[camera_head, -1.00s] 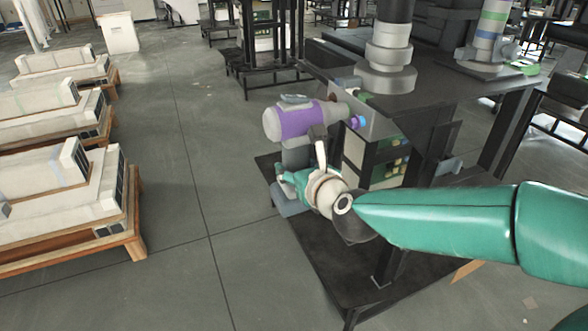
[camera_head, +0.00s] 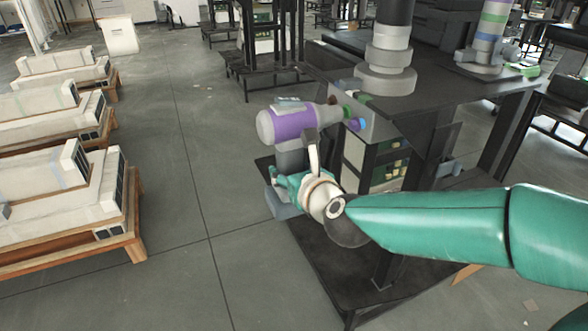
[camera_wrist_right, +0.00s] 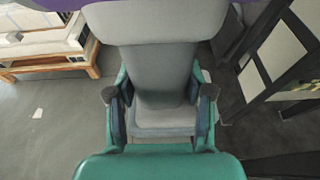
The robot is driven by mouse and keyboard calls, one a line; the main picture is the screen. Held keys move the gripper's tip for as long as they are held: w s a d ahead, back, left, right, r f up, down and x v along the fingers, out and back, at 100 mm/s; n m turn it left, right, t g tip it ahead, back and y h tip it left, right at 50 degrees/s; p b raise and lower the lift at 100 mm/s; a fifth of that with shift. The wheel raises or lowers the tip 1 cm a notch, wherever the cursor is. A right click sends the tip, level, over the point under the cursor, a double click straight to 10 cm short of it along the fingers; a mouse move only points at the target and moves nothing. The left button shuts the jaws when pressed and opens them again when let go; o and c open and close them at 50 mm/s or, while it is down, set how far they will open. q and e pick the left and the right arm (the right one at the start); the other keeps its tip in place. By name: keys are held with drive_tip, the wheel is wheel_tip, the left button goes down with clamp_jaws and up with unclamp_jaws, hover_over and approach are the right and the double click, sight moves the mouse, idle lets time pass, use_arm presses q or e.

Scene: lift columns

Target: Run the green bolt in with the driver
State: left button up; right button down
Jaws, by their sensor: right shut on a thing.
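The driver (camera_head: 292,124) has a purple and white body, a grey handle and a dark nose at its right end. My right gripper (camera_head: 292,186) is shut on its grey handle. In the right wrist view, the fingers of the right gripper (camera_wrist_right: 159,95) sit on both sides of the handle of the driver (camera_wrist_right: 165,70). The green bolt (camera_head: 347,112) shows just right of and slightly below the driver's nose, at the grey plate. Whether the nose touches it I cannot tell. My left gripper is not in view.
A purple and blue bolt or bolts (camera_head: 357,124) sit beside the green one. A dark table (camera_head: 440,110) carries a grey stepped column (camera_head: 386,75). A dark low platform (camera_head: 335,270) lies below. Pallets with white units (camera_head: 60,210) stand left; the floor between is clear.

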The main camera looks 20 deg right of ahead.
drive_tip(key=shift+a+r, duration=0.15)
drive_tip(key=shift+a, duration=1.65)
drive_tip(key=a, duration=0.4)
drive_tip(key=shift+s, duration=0.1)
idle(0.5)
